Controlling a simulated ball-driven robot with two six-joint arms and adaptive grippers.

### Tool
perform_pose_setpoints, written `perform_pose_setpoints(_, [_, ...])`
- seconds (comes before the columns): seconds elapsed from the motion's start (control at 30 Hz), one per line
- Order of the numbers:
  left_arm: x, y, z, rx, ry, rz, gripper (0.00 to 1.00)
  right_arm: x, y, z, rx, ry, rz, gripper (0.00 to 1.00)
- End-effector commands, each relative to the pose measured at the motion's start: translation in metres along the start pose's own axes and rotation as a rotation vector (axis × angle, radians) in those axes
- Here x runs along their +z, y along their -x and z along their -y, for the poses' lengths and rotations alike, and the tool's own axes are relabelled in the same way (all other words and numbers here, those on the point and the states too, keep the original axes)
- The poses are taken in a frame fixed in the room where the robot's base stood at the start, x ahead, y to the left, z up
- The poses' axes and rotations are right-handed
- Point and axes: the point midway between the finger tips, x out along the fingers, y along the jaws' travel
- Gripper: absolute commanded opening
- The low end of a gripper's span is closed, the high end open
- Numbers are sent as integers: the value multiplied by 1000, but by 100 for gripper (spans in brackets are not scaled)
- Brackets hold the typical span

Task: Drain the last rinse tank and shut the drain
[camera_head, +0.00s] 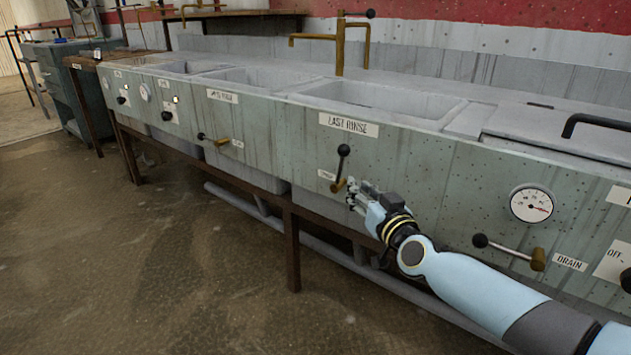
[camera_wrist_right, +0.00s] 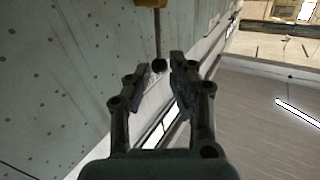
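The last rinse tank (camera_head: 375,99) is the basin above the "LAST RINSE" label (camera_head: 347,124). Its drain lever (camera_head: 342,165) stands nearly upright on the panel, black ball knob up, with a brass pivot (camera_head: 338,187) at its foot. In the wrist view, the black knob (camera_wrist_right: 159,66) shows by the gap between the fingertips, and the brass pivot (camera_wrist_right: 150,3) is at the top edge. My right gripper (camera_head: 358,193) is open and empty, just right of the lever's foot; contact is unclear. My left gripper is out of view. Any water inside is unclear.
Right of it are a round gauge (camera_head: 531,204) and another drain lever (camera_head: 508,249) lying nearly level. A third lever (camera_head: 213,139) lies level at the left. A brass tap (camera_head: 340,45) rises behind the tank. The floor in front (camera_head: 150,260) is clear.

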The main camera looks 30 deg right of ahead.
Motion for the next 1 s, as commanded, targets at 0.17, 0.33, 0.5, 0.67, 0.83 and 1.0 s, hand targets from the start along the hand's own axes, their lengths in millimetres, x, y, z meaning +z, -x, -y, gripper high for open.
perform_pose_setpoints(0.17, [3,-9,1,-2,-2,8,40,1,-18,-1,-1,4,-11,21])
perform_pose_setpoints(0.33, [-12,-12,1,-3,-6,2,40,2,-47,-1,-1,5,-9,21])
perform_pose_setpoints(0.5, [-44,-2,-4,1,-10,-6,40,3,-77,-1,-1,5,-7,21])
perform_pose_setpoints(0.67, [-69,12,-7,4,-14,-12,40,3,-97,-1,-1,5,-7,21])
perform_pose_setpoints(0.83, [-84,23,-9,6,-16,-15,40,1,-110,-1,-2,5,-6,21])
perform_pose_setpoints(1.0, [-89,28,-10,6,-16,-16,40,0,-115,-1,-1,5,-6,21])
